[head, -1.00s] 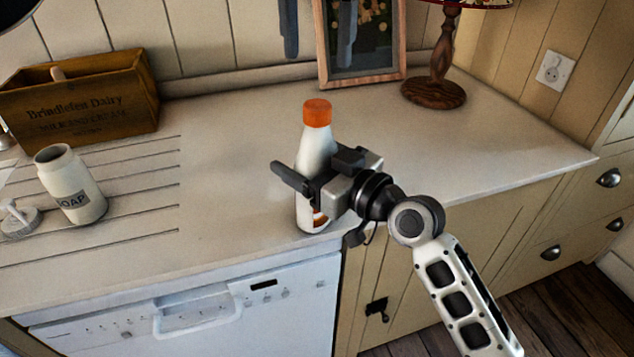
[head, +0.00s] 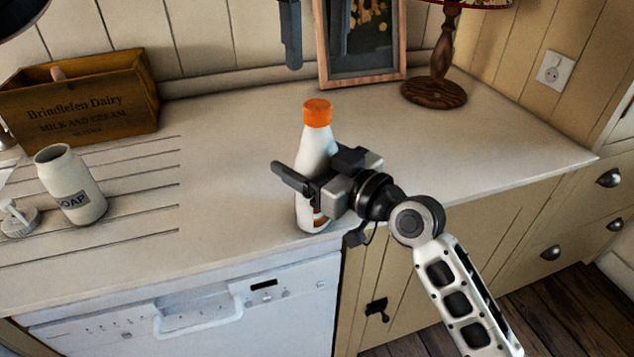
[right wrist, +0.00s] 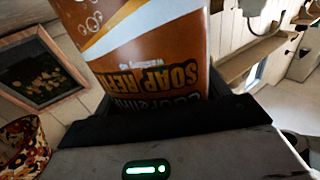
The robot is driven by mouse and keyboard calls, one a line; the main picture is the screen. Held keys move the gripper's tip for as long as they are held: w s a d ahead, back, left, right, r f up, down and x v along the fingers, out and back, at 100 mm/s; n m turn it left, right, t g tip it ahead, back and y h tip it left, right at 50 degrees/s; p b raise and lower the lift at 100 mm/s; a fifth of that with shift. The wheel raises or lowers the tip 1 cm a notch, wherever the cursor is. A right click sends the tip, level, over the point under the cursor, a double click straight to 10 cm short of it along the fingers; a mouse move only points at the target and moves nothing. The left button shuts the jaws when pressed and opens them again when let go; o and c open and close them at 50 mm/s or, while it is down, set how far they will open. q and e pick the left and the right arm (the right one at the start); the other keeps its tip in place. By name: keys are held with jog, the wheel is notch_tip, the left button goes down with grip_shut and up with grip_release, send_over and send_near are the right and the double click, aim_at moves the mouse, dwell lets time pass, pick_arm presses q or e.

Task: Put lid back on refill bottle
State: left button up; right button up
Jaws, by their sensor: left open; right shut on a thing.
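The white refill bottle (head: 315,152) stands upright on the worktop near its front edge. Its orange lid (head: 317,112) sits on top of the neck; whether it is screwed tight cannot be told. My right gripper (head: 312,175) is shut around the bottle's body below the lid. In the right wrist view, the bottle's orange label (right wrist: 160,45) with soap refill lettering fills the space between the fingers. My left gripper (head: 315,45) is open and empty at the top of the head view, above the bottle, with its two grey fingers hanging down and apart from the lid.
A cream soap jar (head: 70,185) stands open at left, with its pump top (head: 18,218) beside it. A wooden crate (head: 80,105), a picture frame (head: 362,75) and a lamp base (head: 434,92) stand along the back. The worktop (head: 480,150) right of the bottle is clear.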

aim_at(317, 104)
pick_arm(q)
jog(key=shift+f, duration=4)
jog(key=c, duration=1)
